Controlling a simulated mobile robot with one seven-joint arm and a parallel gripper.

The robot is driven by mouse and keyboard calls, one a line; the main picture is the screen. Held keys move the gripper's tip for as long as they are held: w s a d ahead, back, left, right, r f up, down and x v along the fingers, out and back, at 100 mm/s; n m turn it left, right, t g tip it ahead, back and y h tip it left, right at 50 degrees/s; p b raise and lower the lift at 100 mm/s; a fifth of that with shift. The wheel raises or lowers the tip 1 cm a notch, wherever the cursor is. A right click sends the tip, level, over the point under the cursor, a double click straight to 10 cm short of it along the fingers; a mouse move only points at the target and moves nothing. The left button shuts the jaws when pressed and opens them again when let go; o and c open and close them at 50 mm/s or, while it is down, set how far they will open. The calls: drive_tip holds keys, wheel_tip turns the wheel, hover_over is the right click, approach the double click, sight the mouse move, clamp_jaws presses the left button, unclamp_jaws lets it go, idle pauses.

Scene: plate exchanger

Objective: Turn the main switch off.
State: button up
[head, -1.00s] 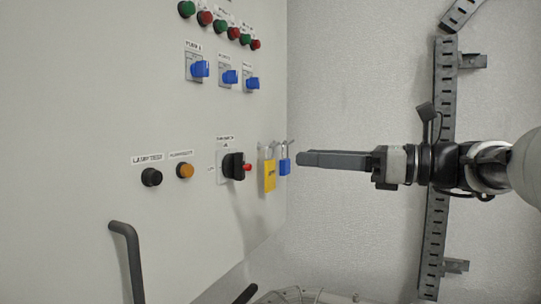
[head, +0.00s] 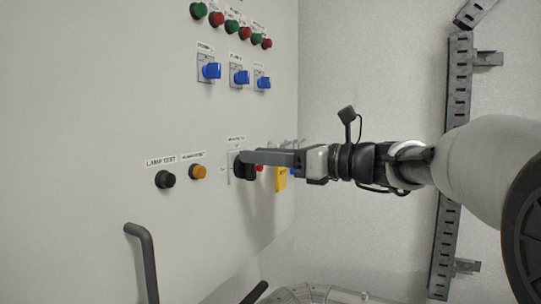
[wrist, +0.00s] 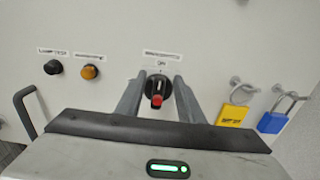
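The main switch (wrist: 157,92) is a black rotary knob with a red tip, on the pale cabinet front under a small label. In the head view, the switch (head: 240,168) is partly hidden behind my gripper. My gripper (wrist: 157,85) is open, with one grey finger on each side of the knob in the wrist view. The knob stands between the fingers, and I cannot tell whether either finger touches it. In the head view, my gripper (head: 246,156) reaches in from the right, its fingertips close to the panel.
A yellow tag (wrist: 233,114) and a blue padlock (wrist: 272,122) hang on hooks right of the switch. A black button (head: 165,179) and an orange button (head: 198,172) sit to its left. Blue selector switches (head: 211,71) are above, and a grey handle (head: 143,258) is lower left.

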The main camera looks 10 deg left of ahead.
sight(238, 169)
clamp_jaws()
drive_tip(key=shift+b, duration=0.3)
drive_tip(key=n+b, duration=0.4)
drive_tip(key=s+f+n+b, duration=0.1)
drive_tip(key=n+b, duration=0.4)
drive_tip(key=s+f+n+b, duration=0.1)
drive_tip(key=n+b, duration=0.3)
drive_tip(key=shift+s+a+f+n, duration=0.1)
drive_tip(key=shift+s+a+n, duration=0.1)
drive_tip(key=shift+a+n, duration=0.2)
drive_tip(key=shift+f+n+b, duration=0.15)
drive_tip(key=shift+n+b, duration=0.75)
drive_tip(key=shift+n, duration=0.15)
drive_tip(key=shift+f+n+b, duration=0.1)
drive_tip(key=shift+n+b, duration=0.8)
drive_tip(key=shift+n, duration=0.15)
